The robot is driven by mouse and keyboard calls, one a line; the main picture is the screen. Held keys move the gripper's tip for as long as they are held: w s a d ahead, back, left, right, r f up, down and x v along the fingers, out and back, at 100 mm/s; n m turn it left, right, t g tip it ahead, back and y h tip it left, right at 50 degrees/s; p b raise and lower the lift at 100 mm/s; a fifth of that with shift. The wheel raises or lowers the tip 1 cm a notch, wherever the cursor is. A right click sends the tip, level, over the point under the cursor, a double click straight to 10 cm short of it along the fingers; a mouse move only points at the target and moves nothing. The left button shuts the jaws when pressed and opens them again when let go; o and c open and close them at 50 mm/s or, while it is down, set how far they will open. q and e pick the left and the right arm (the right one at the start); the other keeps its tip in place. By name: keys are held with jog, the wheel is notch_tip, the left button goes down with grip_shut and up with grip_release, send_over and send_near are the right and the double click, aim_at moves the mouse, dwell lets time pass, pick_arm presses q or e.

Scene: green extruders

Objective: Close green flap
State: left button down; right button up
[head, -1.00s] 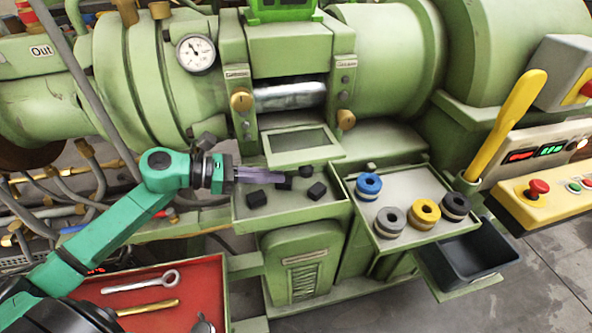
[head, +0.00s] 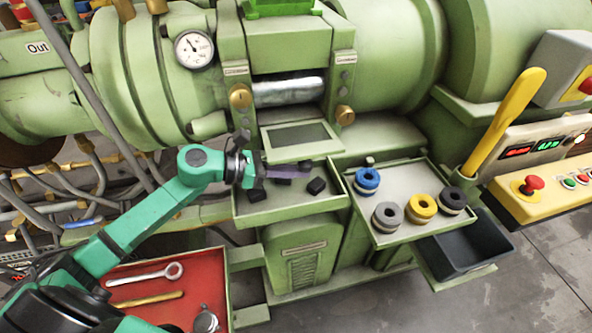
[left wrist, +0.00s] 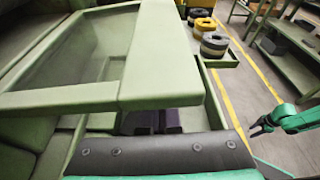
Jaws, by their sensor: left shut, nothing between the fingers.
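The green flap (head: 306,153) is a framed panel with a dark window, hanging open and tilted outward below the roller opening. In the left wrist view its frame (left wrist: 150,60) fills the upper left. My left gripper (head: 300,172) is shut and empty, just below the flap's lower edge and above the small tray. Its purple fingers (left wrist: 150,120) are partly hidden behind the flap's edge in the wrist view; I cannot tell whether they touch it. My right gripper (left wrist: 262,126) shows small at the right of the wrist view, away from the flap; its jaws are unclear.
A yellow lever (head: 505,120) stands farther right. A red tool tray (head: 205,275) lies below my left arm. The shiny roller (head: 288,91) is above the flap.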

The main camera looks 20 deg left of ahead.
aim_at(296, 152)
pick_arm(q)
jog(key=shift+s+d+r+n+g+p, duration=0.15)
jog(key=shift+r+n+g+p, duration=0.2)
jog(key=shift+r, duration=0.4)
notch_tip(296, 152, up, 3)
jog(key=shift+s+r+n+g+h+p, duration=0.15)
jog(key=shift+n+h, duration=0.1)
jog(key=shift+n, duration=0.4)
jog(key=shift+r+n+g+h+p, duration=0.15)
jog(key=shift+n+h, duration=0.1)
jog(key=shift+n, duration=0.35)
jog(key=shift+w+r+b, duration=0.2)
jog(key=shift+r+b, duration=0.15)
jog(key=shift+r, duration=1.05)
jog(key=shift+w+a+r, duration=0.15)
jog(key=shift+r, duration=0.3)
jog(key=shift+w+a+r, duration=0.1)
jog(key=shift+w+r, duration=0.05)
jog(key=shift+r, duration=0.25)
